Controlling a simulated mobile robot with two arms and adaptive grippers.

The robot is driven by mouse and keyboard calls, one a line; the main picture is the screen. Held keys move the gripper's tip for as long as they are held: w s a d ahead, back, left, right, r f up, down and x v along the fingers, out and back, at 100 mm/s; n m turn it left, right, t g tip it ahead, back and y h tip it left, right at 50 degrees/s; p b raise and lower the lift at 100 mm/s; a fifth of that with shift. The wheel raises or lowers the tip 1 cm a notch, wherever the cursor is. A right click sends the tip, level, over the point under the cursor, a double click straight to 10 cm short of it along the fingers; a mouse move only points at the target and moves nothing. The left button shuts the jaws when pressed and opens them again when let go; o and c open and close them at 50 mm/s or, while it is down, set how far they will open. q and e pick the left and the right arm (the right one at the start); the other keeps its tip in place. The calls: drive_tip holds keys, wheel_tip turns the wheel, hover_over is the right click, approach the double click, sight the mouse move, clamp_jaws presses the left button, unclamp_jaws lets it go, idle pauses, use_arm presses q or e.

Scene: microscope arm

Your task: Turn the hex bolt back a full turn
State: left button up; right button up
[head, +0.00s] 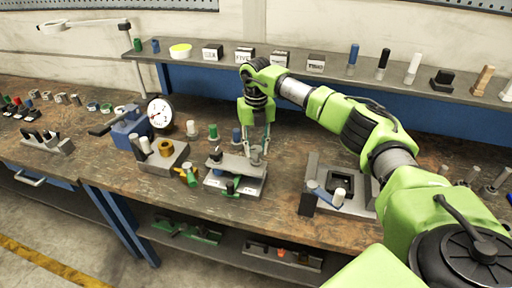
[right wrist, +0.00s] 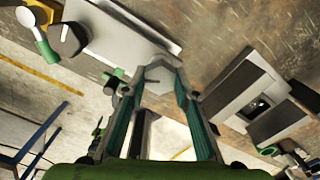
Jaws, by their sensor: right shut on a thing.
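My right gripper (head: 257,148) points down over the right end of a light grey plate fixture (head: 230,178) on the bench. Its fingers close on a grey hex bolt (head: 256,157) that stands upright there. In the right wrist view the bolt's hexagonal head (right wrist: 160,76) sits between the fingertips of the right gripper (right wrist: 160,85), with a finger on each side. The lower part of the bolt is partly hidden by the fingers. My left gripper is in neither view.
A fixture with a square opening (head: 341,184) stands to the right. A block with a brass-coloured ring (head: 165,148), a dial gauge (head: 160,112) and a blue vise (head: 130,128) stand to the left. Small pegs (head: 213,132) stand behind the plate. A shelf (head: 300,72) runs along the back.

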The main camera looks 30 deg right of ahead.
sight(256, 149)
drive_tip(key=n+b, duration=0.1)
drive_tip(key=n, duration=0.4)
drive_tip(key=n+b, duration=0.1)
drive_tip(key=n, duration=0.3)
drive_tip(key=shift+n, duration=0.3)
drive_tip(key=shift+s+n, duration=0.1)
drive_tip(key=shift+n, duration=1.1)
drive_tip(key=shift+f+b, duration=0.1)
drive_tip(key=shift+b, duration=0.2)
drive_tip(key=o, duration=1.1)
drive_tip(key=shift+r, duration=0.5)
wheel_tip(256, 149, up, 11)
drive_tip(key=shift+r, duration=0.1)
